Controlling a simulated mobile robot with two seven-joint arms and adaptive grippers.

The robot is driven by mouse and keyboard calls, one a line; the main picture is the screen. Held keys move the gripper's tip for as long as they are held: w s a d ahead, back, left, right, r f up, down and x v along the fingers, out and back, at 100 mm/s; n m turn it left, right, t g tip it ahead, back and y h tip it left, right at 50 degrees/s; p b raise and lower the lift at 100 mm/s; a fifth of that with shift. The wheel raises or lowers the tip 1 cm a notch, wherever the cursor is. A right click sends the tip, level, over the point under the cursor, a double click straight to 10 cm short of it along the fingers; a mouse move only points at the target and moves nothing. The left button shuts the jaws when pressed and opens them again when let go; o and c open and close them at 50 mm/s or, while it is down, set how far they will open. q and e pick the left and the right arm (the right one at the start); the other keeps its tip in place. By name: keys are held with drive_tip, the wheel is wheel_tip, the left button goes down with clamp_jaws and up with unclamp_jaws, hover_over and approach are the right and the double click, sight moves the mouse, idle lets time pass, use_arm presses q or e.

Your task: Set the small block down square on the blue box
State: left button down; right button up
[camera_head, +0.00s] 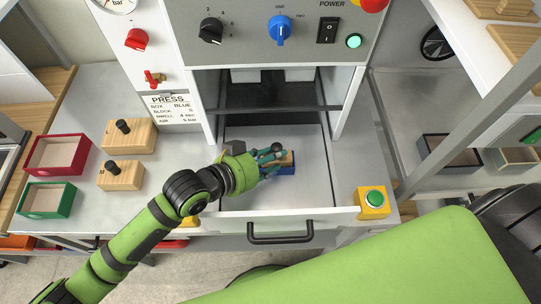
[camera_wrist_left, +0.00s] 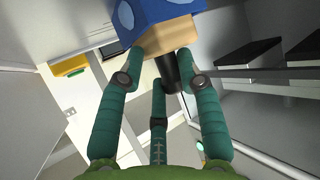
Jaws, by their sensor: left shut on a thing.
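In the head view my left gripper (camera_head: 272,157) is over the press's drawer, shut on the small block. The small block (camera_head: 289,157) is light wood, partly hidden by the fingers. In the left wrist view my left gripper (camera_wrist_left: 168,75) has its fingers around the black knob (camera_wrist_left: 167,68) of the wooden block (camera_wrist_left: 180,36). The blue box (camera_head: 287,169) is in the drawer, partly covered by block and fingers. In the wrist view the blue box (camera_wrist_left: 150,15) is right against the block; I cannot tell whether they touch or are square. My right gripper is out of view.
The pulled-out drawer (camera_head: 300,196) is otherwise bare, with a handle (camera_head: 280,236) in front. The press opening is behind. A green button (camera_head: 374,199) is at right. Knobbed wooden blocks (camera_head: 130,136), a red box (camera_head: 57,155) and a green box (camera_head: 46,200) are at left.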

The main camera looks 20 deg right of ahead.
use_arm(q)
drive_tip(key=shift+f, duration=0.15)
drive_tip(key=c, duration=0.8)
unclamp_jaws()
drive_tip(key=shift+o, duration=0.2)
drive_tip(key=shift+a, duration=0.15)
drive_tip(key=v, duration=1.1)
drive_tip(key=shift+a, duration=0.35)
drive_tip(key=shift+s, duration=0.1)
